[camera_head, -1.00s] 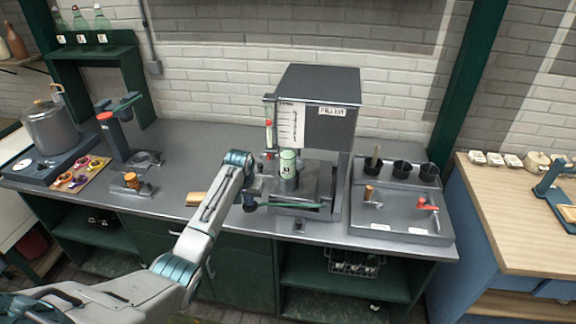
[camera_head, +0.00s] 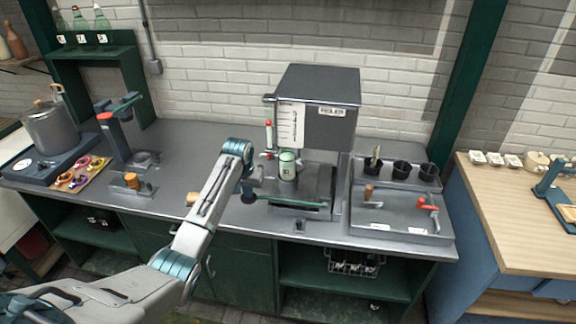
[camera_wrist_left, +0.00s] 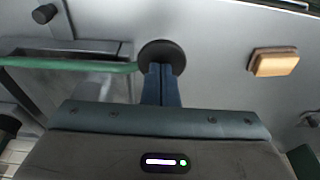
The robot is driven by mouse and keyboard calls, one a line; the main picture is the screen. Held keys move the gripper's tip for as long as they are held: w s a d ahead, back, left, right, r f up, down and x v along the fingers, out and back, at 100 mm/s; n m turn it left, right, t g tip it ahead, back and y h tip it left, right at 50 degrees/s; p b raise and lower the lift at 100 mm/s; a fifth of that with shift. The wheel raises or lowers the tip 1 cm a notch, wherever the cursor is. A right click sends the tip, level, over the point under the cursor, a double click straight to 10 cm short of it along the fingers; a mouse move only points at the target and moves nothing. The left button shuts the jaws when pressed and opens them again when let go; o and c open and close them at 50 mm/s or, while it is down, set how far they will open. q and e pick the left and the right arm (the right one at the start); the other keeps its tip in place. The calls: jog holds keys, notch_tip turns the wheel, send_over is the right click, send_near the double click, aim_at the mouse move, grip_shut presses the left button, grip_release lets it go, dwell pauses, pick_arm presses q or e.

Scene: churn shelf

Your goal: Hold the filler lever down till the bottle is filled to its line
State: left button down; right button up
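The filler (camera_head: 335,100) is a dark box on a stand, with a scale on its front left. A pale green bottle (camera_head: 288,166) with a label stands upright under it; I cannot make out its fill line. The lever is a green bar with a round black knob (camera_head: 248,197), sticking out left in front of the filler; the knob also shows in the left wrist view (camera_wrist_left: 162,54). My left gripper (camera_head: 252,186) is just above the knob, its fingers (camera_wrist_left: 161,75) together over it. Whether they touch it is unclear. My right gripper is not in view.
A tan block (camera_head: 192,199) lies on the counter left of the lever. A grey tray (camera_head: 400,215) with a red-handled part and several black cups stands right of the filler. A capper-like stand (camera_head: 115,140) and a pot (camera_head: 50,128) are at the left.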

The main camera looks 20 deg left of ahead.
pick_arm(q)
jog(key=shift+a+r, duration=0.1)
jog(key=shift+r, duration=0.9)
jog(key=shift+w+v, duration=0.2)
jog(key=shift+v, duration=0.8)
jog(key=shift+r, duration=0.1)
jog(key=shift+w+v, duration=0.2)
jog(key=shift+v, duration=0.75)
jog(key=shift+w+v, duration=0.2)
jog(key=shift+v, duration=0.75)
jog(key=shift+w+v, duration=0.2)
jog(key=shift+v, duration=0.75)
jog(key=shift+r, duration=0.1)
